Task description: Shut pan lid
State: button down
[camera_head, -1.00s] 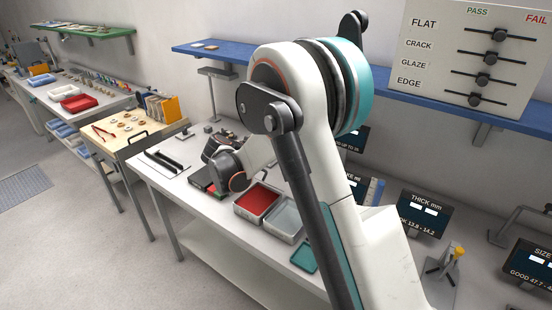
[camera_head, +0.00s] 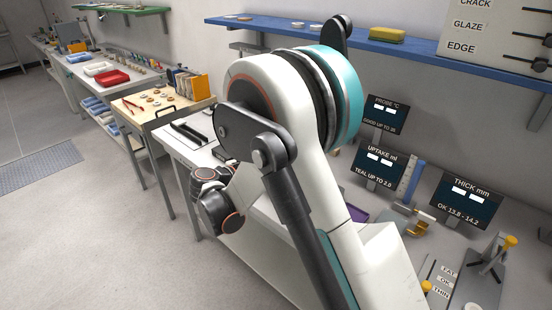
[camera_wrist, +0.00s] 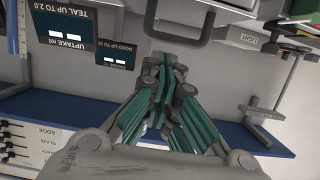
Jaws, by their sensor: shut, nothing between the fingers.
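I cannot pick out the pan lid for certain in either view. In the wrist view, a grey metal box-like part with a bar handle (camera_wrist: 182,36) shows at the top, just beyond my fingertips. I cannot tell whether it is the pan or its lid, or whether my fingers touch it. My gripper (camera_wrist: 166,68) is shut and empty, its dark fingers with teal pads close together. In the head view my own arm covers the middle of the bench, and the fingertips are hidden behind it.
Display panels (camera_head: 378,168) stand along the back of the bench. A blue shelf (camera_head: 300,36) runs along the wall above. Gauges with yellow knobs (camera_head: 490,262) are at the right. A wooden tray table (camera_head: 150,104) is farther left, with open floor (camera_head: 100,220) in front.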

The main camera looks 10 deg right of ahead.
jog(key=shift+s+a+f+b, duration=0.15)
jog(key=shift+f+b, duration=0.1)
jog(key=shift+f, duration=0.25)
jog(key=shift+s+a+f+b, duration=0.1)
jog(key=shift+a+f+b, duration=0.15)
jog(key=shift+f, duration=0.25)
jog(key=shift+s+a+f+b, duration=0.1)
jog(key=shift+f+b, duration=0.15)
jog(key=shift+f, duration=0.25)
